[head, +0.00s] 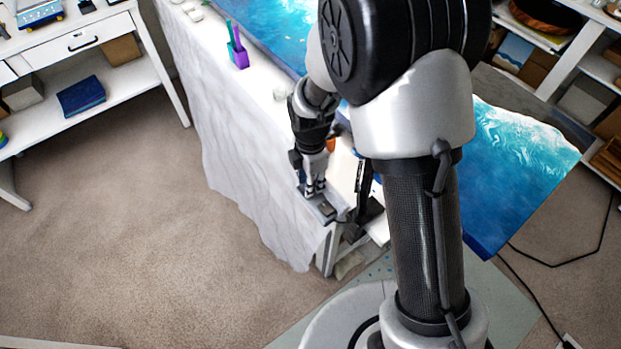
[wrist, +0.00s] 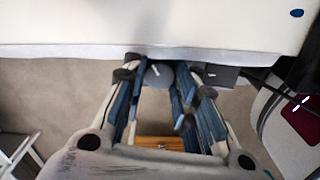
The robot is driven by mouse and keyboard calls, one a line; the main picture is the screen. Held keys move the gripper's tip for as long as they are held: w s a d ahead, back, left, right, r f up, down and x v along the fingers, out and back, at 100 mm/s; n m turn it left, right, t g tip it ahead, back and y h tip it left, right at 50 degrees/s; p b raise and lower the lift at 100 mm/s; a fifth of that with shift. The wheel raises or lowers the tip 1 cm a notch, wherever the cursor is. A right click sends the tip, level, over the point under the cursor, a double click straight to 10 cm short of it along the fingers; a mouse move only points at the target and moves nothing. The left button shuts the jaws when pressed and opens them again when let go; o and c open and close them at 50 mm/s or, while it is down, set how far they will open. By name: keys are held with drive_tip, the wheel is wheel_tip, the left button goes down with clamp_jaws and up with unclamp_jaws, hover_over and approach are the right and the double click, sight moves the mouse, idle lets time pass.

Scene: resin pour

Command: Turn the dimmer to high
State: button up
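The dimmer is a small grey box (head: 326,209) at the near corner of the cloth-covered table in the head view. Its round grey knob (wrist: 159,74) with a short white mark shows between my fingers in the wrist view. Part of the dark grey box (wrist: 222,76) shows to the right of the knob. My gripper (head: 314,190) points down at the dimmer, and in the wrist view its blue-padded fingers (wrist: 160,84) stand on both sides of the knob, with a gap between them. Whether the pads touch the knob cannot be told. The fingers hide the knob in the head view.
The white cloth (head: 245,150) hangs down the table side. A blue resin panel (head: 515,170) lies right of my arm. A black cable (wrist: 285,92) runs right of the dimmer. Carpet (head: 120,220) is clear at left.

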drive_tip(key=o, duration=0.5)
drive_tip(key=shift+r, duration=0.15)
wheel_tip(320, 180, up, 12)
drive_tip(key=shift+f, duration=0.1)
idle(0.3)
idle(0.4)
